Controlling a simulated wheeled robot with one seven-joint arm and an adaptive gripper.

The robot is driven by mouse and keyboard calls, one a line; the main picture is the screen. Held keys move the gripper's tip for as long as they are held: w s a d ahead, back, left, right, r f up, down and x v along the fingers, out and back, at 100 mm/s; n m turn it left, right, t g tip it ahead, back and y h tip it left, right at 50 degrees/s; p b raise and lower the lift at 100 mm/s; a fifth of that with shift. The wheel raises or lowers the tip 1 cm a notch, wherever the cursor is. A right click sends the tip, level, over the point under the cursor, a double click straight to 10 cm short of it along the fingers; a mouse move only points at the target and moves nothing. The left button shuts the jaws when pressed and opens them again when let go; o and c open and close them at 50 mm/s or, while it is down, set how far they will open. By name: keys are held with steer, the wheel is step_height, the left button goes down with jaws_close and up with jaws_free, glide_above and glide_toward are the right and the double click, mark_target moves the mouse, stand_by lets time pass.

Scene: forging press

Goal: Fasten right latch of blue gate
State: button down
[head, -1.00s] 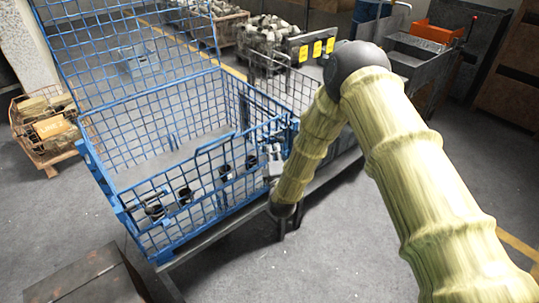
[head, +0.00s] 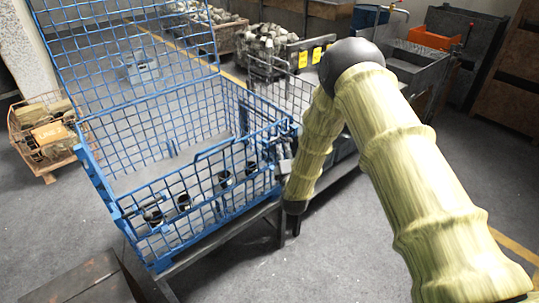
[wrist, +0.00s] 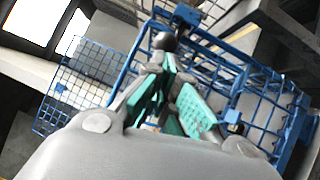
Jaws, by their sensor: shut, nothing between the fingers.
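The blue gate (head: 215,200) is the mesh front of a blue wire crate and stands upright. The left latch (head: 152,214) is at the gate's other end.
Several dark cylindrical parts (head: 225,179) stand in the crate behind the gate. The crate rests on a dark metal stand (head: 215,236). A dark box (head: 75,283) is at the front left.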

stand_by(0.3)
steer(key=s+a+f+b, duration=0.2)
steer(key=s+b, duration=0.1)
steer(key=s, duration=0.9)
steer(key=shift+s+b, duration=0.4)
